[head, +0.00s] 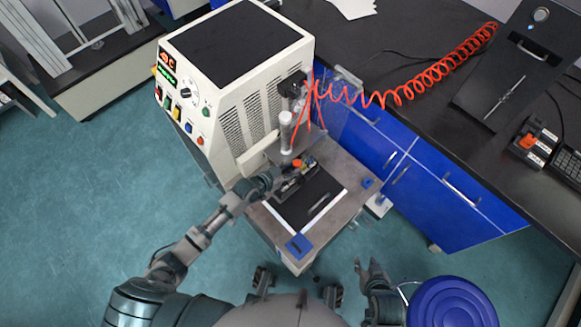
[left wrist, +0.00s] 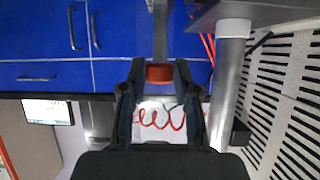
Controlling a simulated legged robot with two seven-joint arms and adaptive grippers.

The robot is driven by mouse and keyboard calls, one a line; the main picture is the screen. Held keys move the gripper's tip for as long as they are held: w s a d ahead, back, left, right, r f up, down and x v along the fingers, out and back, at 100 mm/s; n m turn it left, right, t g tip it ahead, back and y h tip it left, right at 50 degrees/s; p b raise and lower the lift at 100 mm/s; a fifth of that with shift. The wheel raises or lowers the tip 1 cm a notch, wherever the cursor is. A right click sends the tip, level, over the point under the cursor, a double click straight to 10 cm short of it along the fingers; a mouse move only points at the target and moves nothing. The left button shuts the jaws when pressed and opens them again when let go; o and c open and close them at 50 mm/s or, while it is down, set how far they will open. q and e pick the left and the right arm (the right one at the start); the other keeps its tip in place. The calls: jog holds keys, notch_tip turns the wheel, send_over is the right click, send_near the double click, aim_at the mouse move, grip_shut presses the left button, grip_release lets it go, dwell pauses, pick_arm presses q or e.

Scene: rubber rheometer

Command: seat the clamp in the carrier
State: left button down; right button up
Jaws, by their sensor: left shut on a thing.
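My left gripper (head: 279,178) reaches over the rheometer's front table, just below the clear vertical cylinder. In the left wrist view its two fingers (left wrist: 159,76) are shut on an orange-red part, which I take to be the clamp (left wrist: 159,73). A grey bar (left wrist: 160,35) runs upward in line with it. In the head view an orange top (head: 297,163) shows beside the fingers, close to small yellow and dark parts. I cannot tell the carrier apart there, nor whether the clamp touches it. My right gripper (head: 370,266) is open and empty, low and right of the table.
The rheometer (head: 240,85) stands behind the table. A black plate (head: 300,205) with white edges and a metal handle lies on the table, near blue corner blocks (head: 298,246). A red coiled hose (head: 430,85) crosses the dark bench. A blue round lid (head: 452,303) is at lower right.

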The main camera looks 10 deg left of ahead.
pick_arm(q)
jog(key=shift+f+b, duration=0.3)
jog(key=shift+f, duration=0.2)
jog(key=c, duration=0.8)
grip_release()
jog(key=shift+o, duration=0.2)
jog(key=v, duration=1.2)
jog(key=shift+a+f, duration=0.1)
jog(key=shift+f, duration=0.1)
